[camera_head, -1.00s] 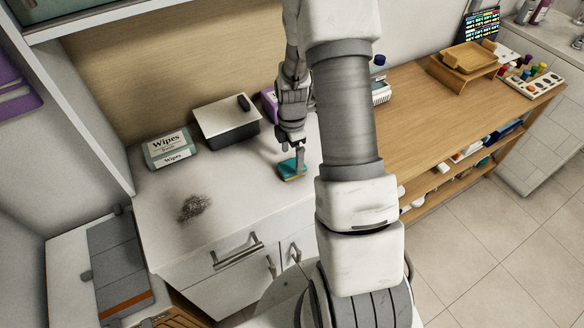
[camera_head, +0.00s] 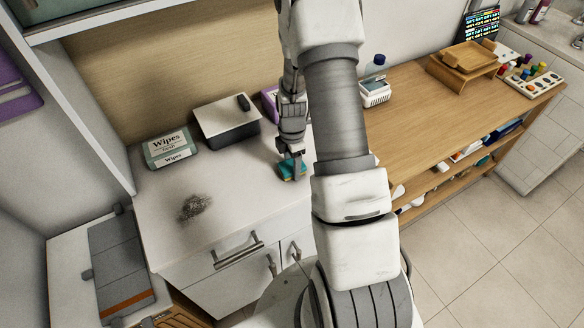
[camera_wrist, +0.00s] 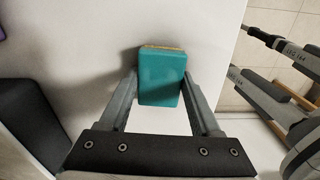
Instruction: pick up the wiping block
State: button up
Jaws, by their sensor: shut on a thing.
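The wiping block (camera_head: 288,170) is a small teal block with a yellow-orange layer along one face. In the head view it is at the right end of the white counter. My gripper (camera_head: 296,165) points down at it from above. In the wrist view the teal block (camera_wrist: 162,78) sits between the two fingers of my gripper (camera_wrist: 162,92), and the fingers are shut on its sides. The yellow-orange layer shows at its far edge. I cannot tell whether its underside touches the counter.
A dark smudge (camera_head: 194,207) marks the white counter (camera_head: 235,190). A Wipes pack (camera_head: 170,149) and a lidded dark box (camera_head: 228,124) stand at the back. A wooden table (camera_head: 430,125) lies to the right. The counter's front middle is clear.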

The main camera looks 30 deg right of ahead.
aim_at(292, 165)
jog(key=shift+c, duration=1.1)
jog(key=shift+r, duration=0.15)
jog(key=shift+r, duration=0.55)
notch_tip(292, 165, up, 3)
jog(key=shift+w+f, duration=0.1)
jog(key=shift+f, duration=0.1)
jog(key=s+d+r+b, duration=0.1)
jog(key=s+d+r, duration=0.6)
jog(key=s, duration=0.2)
jog(key=shift+s, duration=0.3)
